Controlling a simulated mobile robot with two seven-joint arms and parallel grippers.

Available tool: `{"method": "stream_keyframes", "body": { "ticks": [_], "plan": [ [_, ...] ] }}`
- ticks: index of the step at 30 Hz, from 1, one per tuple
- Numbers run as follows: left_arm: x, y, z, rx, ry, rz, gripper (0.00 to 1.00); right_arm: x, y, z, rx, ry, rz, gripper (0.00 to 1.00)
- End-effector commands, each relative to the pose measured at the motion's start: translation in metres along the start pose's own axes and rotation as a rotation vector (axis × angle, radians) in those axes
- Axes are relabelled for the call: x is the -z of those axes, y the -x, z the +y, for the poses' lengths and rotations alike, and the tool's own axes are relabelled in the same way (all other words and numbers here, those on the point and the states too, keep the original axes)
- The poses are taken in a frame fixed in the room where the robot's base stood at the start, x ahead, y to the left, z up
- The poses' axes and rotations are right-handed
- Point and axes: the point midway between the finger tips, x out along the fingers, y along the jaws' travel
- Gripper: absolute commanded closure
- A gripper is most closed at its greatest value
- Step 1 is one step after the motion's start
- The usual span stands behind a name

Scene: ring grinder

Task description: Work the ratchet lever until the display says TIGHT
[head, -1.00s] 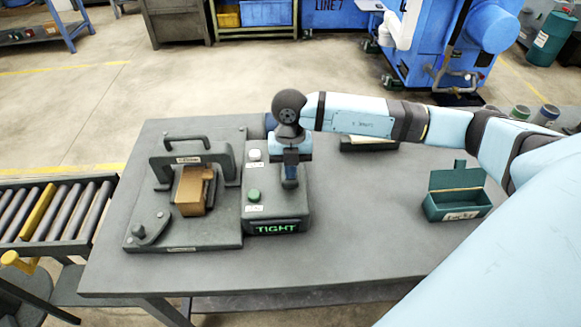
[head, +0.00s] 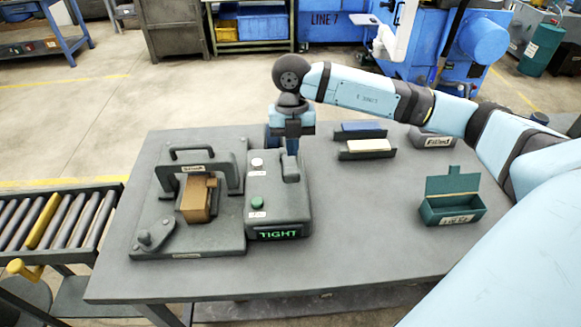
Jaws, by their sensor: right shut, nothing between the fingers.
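The dark control box (head: 290,212) stands on the table, and its front display (head: 279,233) reads TIGHT in green. A dark grey raised handle (head: 290,168) is on the box's top right. The fixture (head: 217,241) beside it to the left holds a brown block (head: 196,200) under a bridge-shaped frame. A short lever with a round knob (head: 146,238) is at the fixture's front left corner. My right gripper (head: 292,148) is shut and empty, pointing down at the box's rear end by the raised handle; whether it touches cannot be told. My left gripper is not in view.
A green open box (head: 453,209) stands at the table's right. Two small trays (head: 366,151) and a bin labelled Failed (head: 433,139) are at the back right. A roller conveyor (head: 62,222) adjoins on the left. The table's front middle is clear.

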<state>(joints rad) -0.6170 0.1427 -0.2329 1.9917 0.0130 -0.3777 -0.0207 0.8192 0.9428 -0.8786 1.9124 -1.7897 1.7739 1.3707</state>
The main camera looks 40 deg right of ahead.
Motion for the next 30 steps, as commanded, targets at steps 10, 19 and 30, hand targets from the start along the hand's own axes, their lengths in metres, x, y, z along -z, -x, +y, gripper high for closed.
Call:
{"method": "stream_keyframes", "body": {
  "ticks": [10,19,30],
  "plan": [
    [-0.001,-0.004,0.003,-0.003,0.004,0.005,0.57,0.006,0.037,0.0,-0.001,0.0,-0.002,1.0],
    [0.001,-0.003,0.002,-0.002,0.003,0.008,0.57,0.006,0.038,0.0,-0.001,-0.001,-0.001,1.0],
    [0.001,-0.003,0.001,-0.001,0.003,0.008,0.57,0.006,0.037,0.0,-0.001,-0.001,-0.001,1.0]
  ]
}}
